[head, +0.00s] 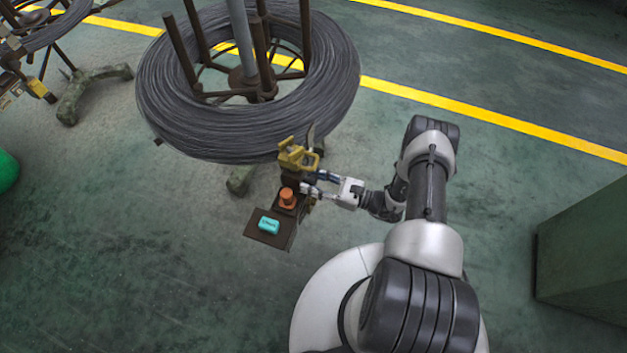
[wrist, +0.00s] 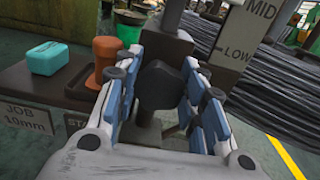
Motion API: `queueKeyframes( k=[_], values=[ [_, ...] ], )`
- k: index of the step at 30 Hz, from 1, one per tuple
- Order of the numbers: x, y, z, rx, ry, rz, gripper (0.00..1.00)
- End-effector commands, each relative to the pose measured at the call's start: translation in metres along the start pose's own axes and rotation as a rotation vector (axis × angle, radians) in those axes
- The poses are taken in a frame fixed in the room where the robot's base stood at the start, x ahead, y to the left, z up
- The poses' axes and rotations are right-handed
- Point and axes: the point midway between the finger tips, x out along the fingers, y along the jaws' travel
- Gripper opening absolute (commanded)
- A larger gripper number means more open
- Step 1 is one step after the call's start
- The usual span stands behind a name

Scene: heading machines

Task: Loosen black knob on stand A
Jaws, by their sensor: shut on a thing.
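The black knob (wrist: 160,88) sits between the blue-padded fingers of my gripper (wrist: 161,75) in the wrist view. My gripper is shut on it. The knob is on a dark stand (wrist: 150,45), with a scale plate (wrist: 236,40) reading MID and LOW at its upper right. A front label beginning "STA" is partly hidden by a finger. In the head view, my gripper (head: 321,184) reaches in from the right against the stand; the knob cannot be made out there.
An orange cup-like piece (wrist: 108,57) and a teal box (wrist: 48,58) sit on the stand's dark shelf (wrist: 22,90), left of my gripper. A large wire coil (head: 180,125) on a rack stands behind. A green cabinet (head: 590,250) is at right. Floor between is clear.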

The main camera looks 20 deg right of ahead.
Motion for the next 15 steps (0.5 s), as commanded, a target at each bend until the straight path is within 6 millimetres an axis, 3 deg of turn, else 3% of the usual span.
queueKeyframes(
  k=[15],
  values=[
    [-0.0001,0.0030,-0.0010,-0.485,0.001,0.000,0.13]
  ],
)
